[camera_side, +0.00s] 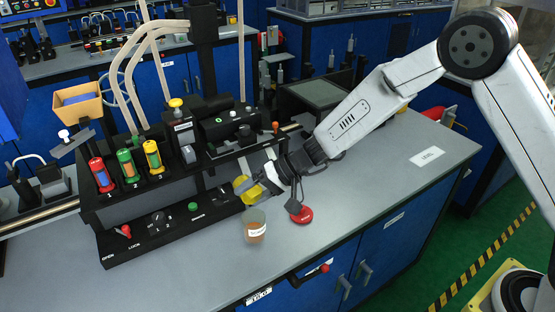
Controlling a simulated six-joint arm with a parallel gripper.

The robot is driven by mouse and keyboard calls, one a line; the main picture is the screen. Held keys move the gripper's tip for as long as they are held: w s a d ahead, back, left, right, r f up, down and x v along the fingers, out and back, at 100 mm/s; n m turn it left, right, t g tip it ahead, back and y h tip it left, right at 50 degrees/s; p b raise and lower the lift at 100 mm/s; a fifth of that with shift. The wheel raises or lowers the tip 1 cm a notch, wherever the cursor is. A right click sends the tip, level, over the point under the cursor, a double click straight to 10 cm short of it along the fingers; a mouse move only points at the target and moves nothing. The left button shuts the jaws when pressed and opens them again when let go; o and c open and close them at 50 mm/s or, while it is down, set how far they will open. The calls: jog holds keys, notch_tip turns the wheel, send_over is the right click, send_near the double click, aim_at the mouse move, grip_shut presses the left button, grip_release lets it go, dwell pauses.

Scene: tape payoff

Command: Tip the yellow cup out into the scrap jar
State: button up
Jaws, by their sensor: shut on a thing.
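The yellow cup (247,190) is in my gripper (262,188), which is shut on it. The cup is held tilted, its mouth toward the lower left, above and slightly left of the scrap jar. The scrap jar (255,228) is a clear jar with a white label and some brownish contents low inside. It stands upright on the grey bench in front of the machine. I cannot see into the cup, and no falling material shows clearly between cup and jar.
The black machine (150,240) stands close on the left, with red, green and yellow spools (153,156) on top. The grey bench (380,190) is clear to the right, apart from a white label.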

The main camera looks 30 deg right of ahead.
aim_at(244, 177)
jog(key=shift+r, duration=1.05)
